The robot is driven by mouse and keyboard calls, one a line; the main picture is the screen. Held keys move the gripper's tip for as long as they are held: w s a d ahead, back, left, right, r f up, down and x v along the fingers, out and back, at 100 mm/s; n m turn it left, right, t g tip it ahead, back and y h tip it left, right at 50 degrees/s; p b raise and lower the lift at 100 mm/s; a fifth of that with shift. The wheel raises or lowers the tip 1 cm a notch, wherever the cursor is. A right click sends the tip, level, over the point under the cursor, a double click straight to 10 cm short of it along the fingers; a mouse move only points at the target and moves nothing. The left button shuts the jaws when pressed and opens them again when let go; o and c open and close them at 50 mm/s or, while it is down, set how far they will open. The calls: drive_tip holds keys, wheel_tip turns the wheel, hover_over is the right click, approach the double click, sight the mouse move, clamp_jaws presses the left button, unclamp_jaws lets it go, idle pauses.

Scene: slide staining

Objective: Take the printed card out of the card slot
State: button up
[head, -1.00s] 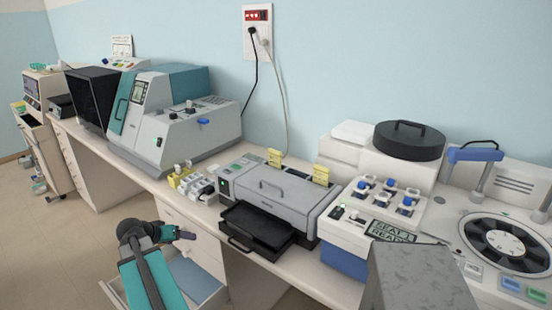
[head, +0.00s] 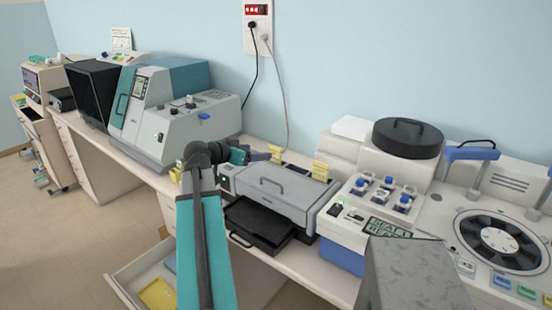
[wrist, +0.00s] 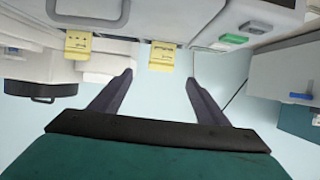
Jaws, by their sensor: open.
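Two yellow cards with markings stand at the back edge of the grey printer-like machine (head: 290,185); I cannot tell which is the printed card, and the slots are hidden. The left card (head: 276,155) is close to my gripper (head: 272,153). The other card (head: 320,170) stands farther right. In the wrist view, which looks upside down, the nearer card (wrist: 162,57) lies between the lines of my fingers, just beyond the tips. The second card (wrist: 79,44) is outside the left finger. My gripper (wrist: 158,76) is open and empty.
A black tray (head: 258,228) juts from the machine's front. A grey and teal machine (head: 175,120) stands left, and a white unit with blue knobs (head: 375,205) right. An open drawer (head: 135,270) below holds a yellow item (head: 158,294).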

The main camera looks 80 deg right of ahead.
sight(275, 151)
idle(0.3)
drive_tip(key=shift+s+d+f+p, duration=0.2)
drive_tip(key=shift+d+p, duration=0.1)
drive_tip(key=shift+d, duration=0.25)
drive_tip(key=p+x, duration=0.2)
drive_tip(key=x, duration=0.5)
drive_tip(key=shift+d+f, duration=0.1)
drive_tip(key=shift+f, duration=0.05)
drive_tip(key=shift+s+d+p, duration=0.1)
drive_tip(key=shift+p, duration=0.2)
drive_tip(key=p+x, duration=0.2)
drive_tip(key=x, duration=0.1)
drive_tip(key=shift+p+x, duration=0.65)
drive_tip(key=shift+x, duration=0.35)
